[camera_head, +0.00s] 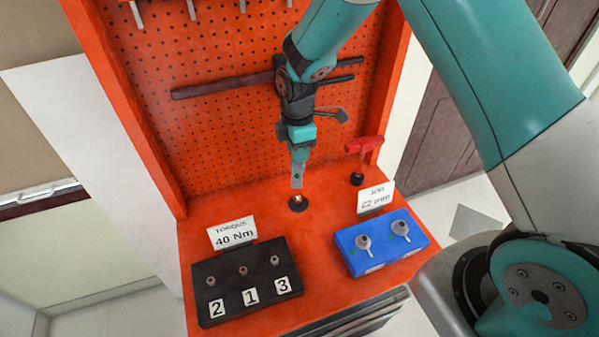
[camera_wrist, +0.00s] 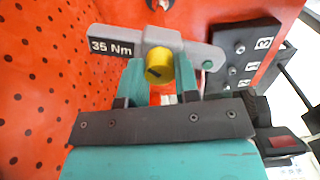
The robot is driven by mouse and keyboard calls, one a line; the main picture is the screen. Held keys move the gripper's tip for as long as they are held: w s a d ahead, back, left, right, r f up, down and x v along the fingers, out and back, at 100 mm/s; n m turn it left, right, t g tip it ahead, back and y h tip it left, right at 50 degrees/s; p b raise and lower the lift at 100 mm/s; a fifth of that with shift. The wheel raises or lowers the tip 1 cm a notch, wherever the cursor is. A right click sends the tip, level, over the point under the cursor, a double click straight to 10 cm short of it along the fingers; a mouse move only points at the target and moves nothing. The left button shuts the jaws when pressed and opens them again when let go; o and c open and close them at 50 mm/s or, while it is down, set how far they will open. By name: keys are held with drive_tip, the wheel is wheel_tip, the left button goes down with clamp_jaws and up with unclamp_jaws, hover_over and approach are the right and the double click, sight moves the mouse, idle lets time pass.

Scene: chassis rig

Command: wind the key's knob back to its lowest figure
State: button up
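The key is a grey bar (camera_wrist: 190,45) in the wrist view. It carries a dark label (camera_wrist: 111,47) reading 35 Nm and a round yellow knob (camera_wrist: 158,65) with a dark mark on its face. My gripper (camera_wrist: 160,78) has one teal finger close against each side of the knob and looks shut on it. In the head view my gripper (camera_head: 299,157) is above the bench, and the grey key (camera_head: 297,176) hangs below it, over a dark round stand (camera_head: 298,203). The knob cannot be made out in the head view.
A black block (camera_head: 215,272) with bolts numbered 2, 1, 3 stands at front left, behind it a sign (camera_head: 233,234) reading TORQUE 40 Nm. A blue block (camera_head: 384,247) holds two sockets at right, with another sign (camera_head: 376,198). A red-handled tool (camera_head: 364,146) stands at back right, before an orange pegboard (camera_head: 200,130).

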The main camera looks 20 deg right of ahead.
idle(0.4)
drive_tip(key=n, duration=0.4)
drive_tip(key=shift+n, duration=0.4)
drive_tip(key=n, duration=0.6)
drive_tip(key=o, duration=0.6)
drive_tip(key=m, duration=0.5)
drive_tip(key=shift+m+p, duration=0.3)
drive_tip(key=m, duration=0.5)
